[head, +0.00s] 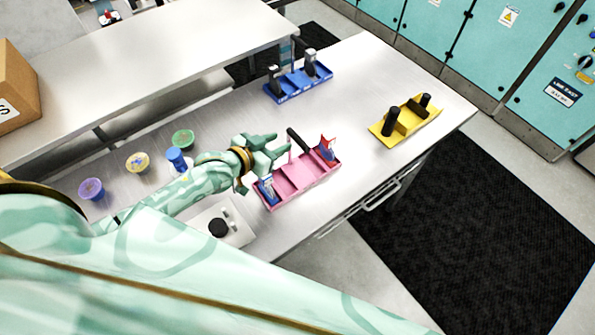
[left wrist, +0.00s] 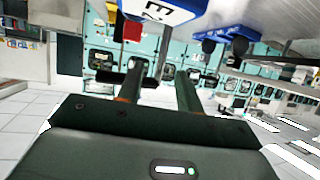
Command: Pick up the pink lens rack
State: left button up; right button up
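The pink lens rack (head: 296,179) is a long tray near the front edge of the metal table in the head view. My right gripper is out of view.
A blue rack (head: 298,84) stands at the back and a yellow rack (head: 405,120) at the right. Purple (head: 92,189), yellow (head: 138,161) and green (head: 183,139) round pieces lie left, near a blue knobbed piece (head: 177,159). A white block (head: 222,226) with a black knob is near my forearm.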

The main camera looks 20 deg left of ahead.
pick_arm(q)
jog(key=x, duration=0.3)
jog(key=shift+a, duration=0.1)
grip_shut()
dwell(1.3)
